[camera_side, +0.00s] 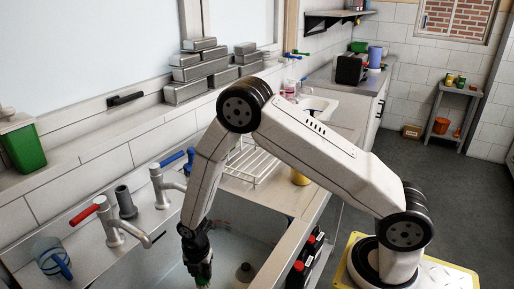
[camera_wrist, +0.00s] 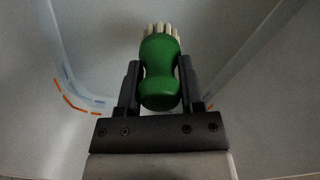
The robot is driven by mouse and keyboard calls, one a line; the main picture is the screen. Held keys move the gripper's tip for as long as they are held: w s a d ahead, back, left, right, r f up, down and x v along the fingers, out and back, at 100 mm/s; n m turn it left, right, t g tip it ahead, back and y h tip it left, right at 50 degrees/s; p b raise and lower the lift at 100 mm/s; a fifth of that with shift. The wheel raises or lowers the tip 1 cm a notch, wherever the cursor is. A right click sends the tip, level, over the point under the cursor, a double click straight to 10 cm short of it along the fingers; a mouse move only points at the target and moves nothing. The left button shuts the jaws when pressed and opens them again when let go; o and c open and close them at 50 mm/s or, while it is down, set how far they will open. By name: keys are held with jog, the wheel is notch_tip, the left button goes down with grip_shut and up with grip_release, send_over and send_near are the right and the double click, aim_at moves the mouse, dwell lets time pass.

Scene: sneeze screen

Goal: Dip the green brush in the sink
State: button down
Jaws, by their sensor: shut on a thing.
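The green brush (camera_wrist: 160,75) is between the two black fingers of my gripper (camera_wrist: 160,88) in the wrist view, its pale bristles pointing away from the gripper. My gripper is shut on its green handle. In the side view my gripper (camera_side: 199,262) points down inside the sink (camera_side: 232,248), and a bit of the brush's green shows at the bottom edge of the picture. The sink walls surround the brush in the wrist view. Whether the bristles touch the sink bottom or any water, I cannot tell.
A tap with a red handle (camera_side: 105,218) and one with a blue handle (camera_side: 165,182) stand left of my arm. A clear jug (camera_side: 52,258) and a wire rack (camera_side: 250,163) are nearby.

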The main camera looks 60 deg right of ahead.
aim_at(203, 282)
jog(key=shift+f, duration=0.55)
jog(key=shift+f, duration=0.15)
jog(key=shift+f, duration=2)
jog(key=shift+r, duration=0.15)
dwell(0.3)
jog(key=shift+r, duration=4.35)
jog(key=shift+r, duration=0.1)
notch_tip(203, 282, up, 9)
jog(key=shift+r, duration=1.75)
